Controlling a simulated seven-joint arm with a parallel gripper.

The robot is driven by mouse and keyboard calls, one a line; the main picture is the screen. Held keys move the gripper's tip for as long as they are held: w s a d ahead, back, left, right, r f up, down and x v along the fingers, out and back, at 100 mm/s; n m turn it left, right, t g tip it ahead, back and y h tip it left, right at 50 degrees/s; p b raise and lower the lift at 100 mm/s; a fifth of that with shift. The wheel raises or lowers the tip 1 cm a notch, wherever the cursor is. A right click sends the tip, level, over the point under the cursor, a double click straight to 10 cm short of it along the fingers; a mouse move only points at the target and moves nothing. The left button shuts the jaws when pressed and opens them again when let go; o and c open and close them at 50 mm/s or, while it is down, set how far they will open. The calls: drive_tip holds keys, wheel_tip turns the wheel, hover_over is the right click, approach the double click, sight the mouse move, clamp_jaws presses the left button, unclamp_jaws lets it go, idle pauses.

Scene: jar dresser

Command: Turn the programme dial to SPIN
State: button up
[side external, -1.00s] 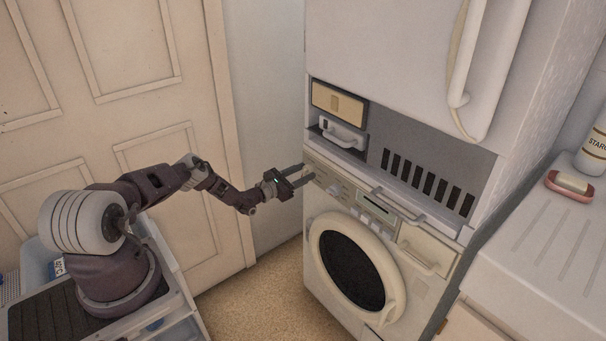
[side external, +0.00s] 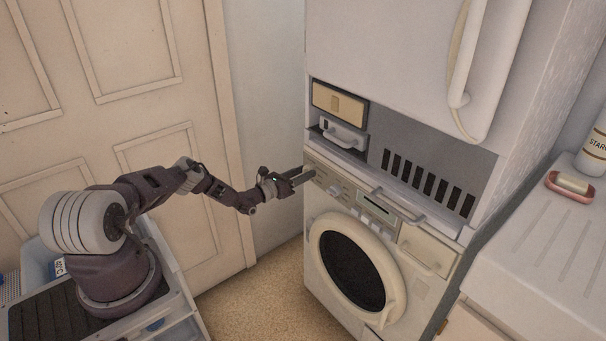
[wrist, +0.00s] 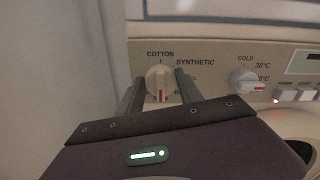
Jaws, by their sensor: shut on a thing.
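The programme dial (wrist: 161,83) is a round cream knob at the left of the washing machine panel. COTTON is printed above it and SYNTHETIC at its upper right; a lower-right label is partly hidden, and I cannot read SPIN. A red mark on the knob sits at its bottom, pointing down in the wrist view. My gripper (wrist: 159,80) is shut on the dial, one finger on each side. In the side view my gripper (side external: 308,175) reaches the panel's left end, and its fingers hide the dial.
A second knob (wrist: 245,81), marked COLD and 30°C, stands to the right, with push buttons (wrist: 285,94) beyond it. The washing machine's round door (side external: 352,270) is below.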

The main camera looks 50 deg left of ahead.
drive_tip(key=o, duration=1.4)
drive_tip(key=shift+c, duration=0.2)
drive_tip(key=s, duration=0.7)
